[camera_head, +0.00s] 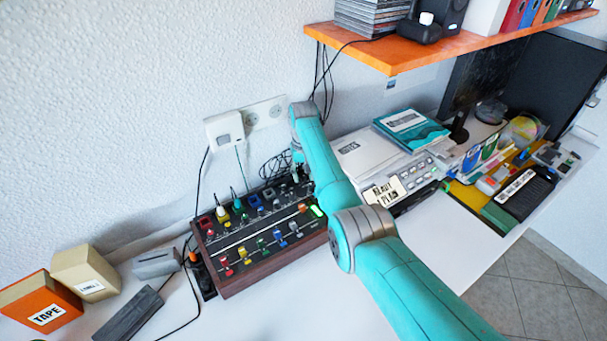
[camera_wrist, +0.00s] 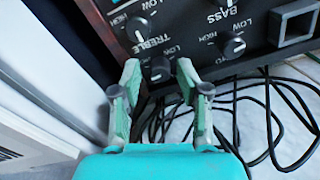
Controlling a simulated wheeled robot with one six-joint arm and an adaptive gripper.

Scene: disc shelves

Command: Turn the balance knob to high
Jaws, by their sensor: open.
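The dark mixer panel (camera_wrist: 190,22) fills the top of the wrist view, with labels BASS and TREBLE and several LOW and HIGH marks upside down. A small black knob (camera_wrist: 158,69) sits between the fingertips of my gripper (camera_wrist: 159,76), which is open around it. Contact cannot be told. I cannot read a balance label, so which knob is the balance knob is unclear. Other black knobs are the treble-side knob (camera_wrist: 142,29) and one to the right (camera_wrist: 234,47). In the head view the mixer (camera_head: 268,275) stands on the desk, and my arm hides its far right corner.
Loose black cables (camera_wrist: 265,115) lie beside the panel, right of my gripper. A white socket box (camera_head: 225,130) is on the wall above the mixer. An orange shelf (camera_head: 420,58) overhangs at the upper right. An orange tape box (camera_head: 45,307) stands at the left.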

